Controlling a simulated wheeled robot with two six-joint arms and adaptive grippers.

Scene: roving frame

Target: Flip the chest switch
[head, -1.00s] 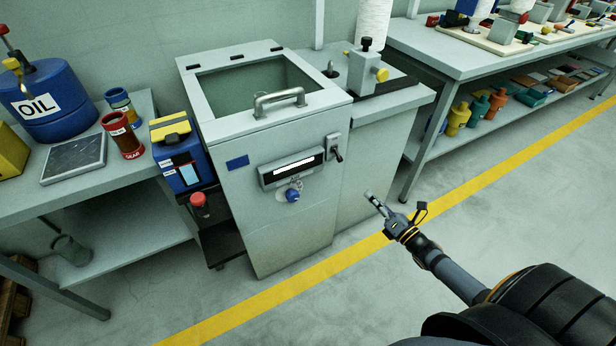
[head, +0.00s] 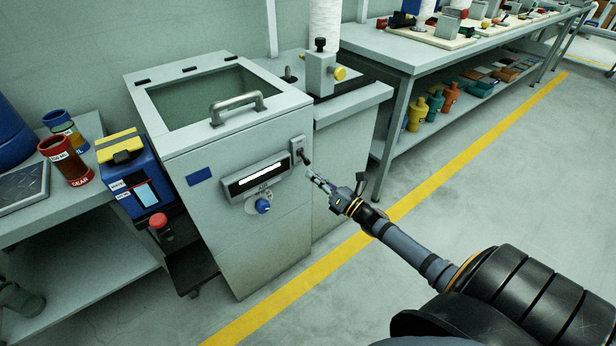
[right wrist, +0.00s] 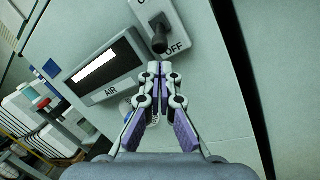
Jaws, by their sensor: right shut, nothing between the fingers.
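The chest is a grey cabinet (head: 270,240) with a window in its lid and a bar handle (head: 238,107). Its switch (head: 301,153) is a dark lever on a pale plate at the upper right of the front. In the right wrist view the lever (right wrist: 160,38) points down, towards the "OFF" lettering. My right gripper (head: 312,176) is shut and empty, close to the switch and just below it. In the right wrist view its fingertips (right wrist: 158,72) are just below the lever; whether they touch it I cannot tell. My left gripper is not in view.
Left of the switch are a lit display panel (head: 257,179) marked "AIR" and a blue knob (head: 263,206). A blue and yellow device (head: 133,177) and a red button (head: 158,221) stand left of the chest. A workbench (head: 400,50) stands behind right. The floor at right is open.

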